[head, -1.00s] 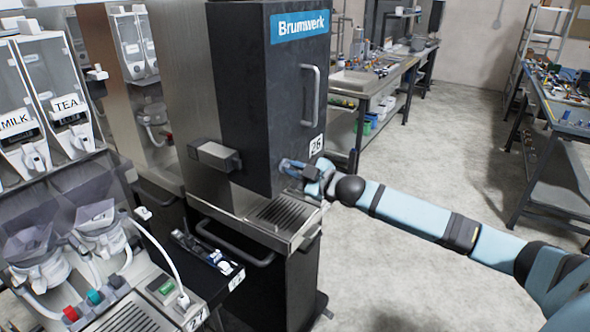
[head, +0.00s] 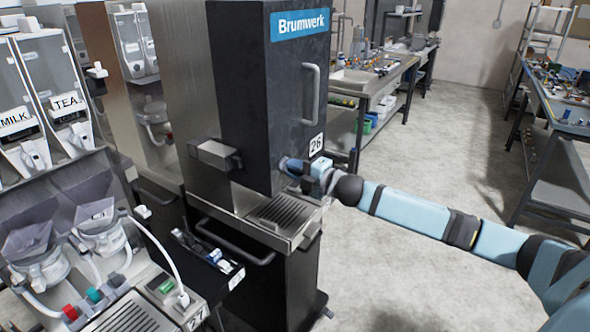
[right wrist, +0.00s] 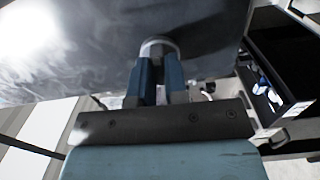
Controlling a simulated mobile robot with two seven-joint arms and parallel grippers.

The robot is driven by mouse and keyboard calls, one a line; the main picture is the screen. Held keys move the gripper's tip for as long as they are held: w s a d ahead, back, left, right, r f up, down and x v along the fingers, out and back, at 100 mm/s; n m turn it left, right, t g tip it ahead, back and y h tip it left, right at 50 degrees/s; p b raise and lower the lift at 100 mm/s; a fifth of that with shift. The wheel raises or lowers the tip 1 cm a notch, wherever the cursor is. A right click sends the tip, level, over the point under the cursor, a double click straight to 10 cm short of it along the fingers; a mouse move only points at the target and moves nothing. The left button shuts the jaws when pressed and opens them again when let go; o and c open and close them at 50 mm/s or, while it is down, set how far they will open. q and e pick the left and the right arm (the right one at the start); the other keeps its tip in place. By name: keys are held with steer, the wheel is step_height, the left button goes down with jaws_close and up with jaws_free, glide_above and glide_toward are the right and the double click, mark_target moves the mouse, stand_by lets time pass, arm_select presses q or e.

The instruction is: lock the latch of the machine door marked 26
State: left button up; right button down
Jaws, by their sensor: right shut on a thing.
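The machine door (head: 268,110), dark with a Brumwerk sign on top and a vertical bar handle (head: 310,95), carries the label 26 (head: 316,145) near its lower right corner. The door looks closed. My right gripper (head: 288,163) is at the door's lower edge, left of and below the label. In the right wrist view its two blue fingers (right wrist: 158,75) are shut on a round grey latch knob (right wrist: 158,46) against the dark door face. The fingers hide most of the latch, so I cannot tell its exact angle. My left gripper is out of view.
Below the door is a drip tray (head: 278,220) with a grille. A grey block (head: 213,155) juts from the machine's left side. The neighbouring dispenser (head: 75,240) stands at the left. The floor (head: 420,160) to the right is clear.

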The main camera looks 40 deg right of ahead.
steer(key=shift+n, duration=0.4)
steer(key=c, duration=1.1)
jaws_free()
steer(key=shift+c, duration=0.2)
steer(key=b+v, duration=0.3)
steer(key=v, duration=1.1)
steer(key=shift+w, duration=0.15)
